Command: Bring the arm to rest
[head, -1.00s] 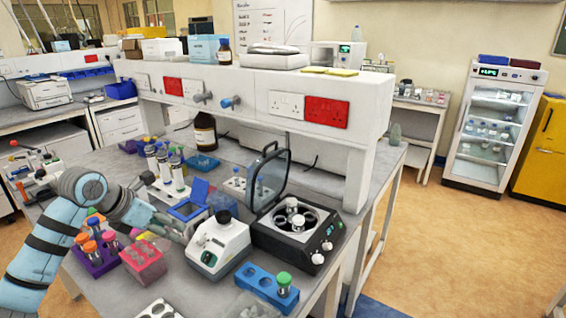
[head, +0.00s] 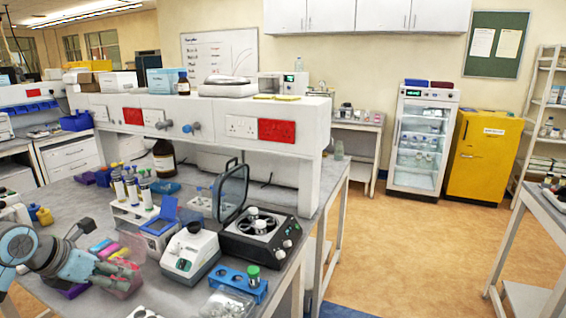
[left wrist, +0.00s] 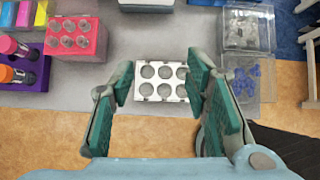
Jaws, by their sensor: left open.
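My left arm comes in at the lower left of the head view. Its gripper (head: 117,268) is above the bench near the pink rack, and partly blurred against it. In the left wrist view the left gripper (left wrist: 166,95) is open with nothing between its fingers. A white rack with round holes (left wrist: 160,82) lies beyond and below the fingertips, apart from them. My right gripper is not in view.
The pink rack (left wrist: 76,39) and the purple rack with capped tubes (left wrist: 25,68) are close by. A vortex mixer (head: 190,252), an open-lidded centrifuge (head: 262,236) and a blue rack (head: 238,281) stand on the bench (head: 88,204). Floor (head: 400,250) is clear at right.

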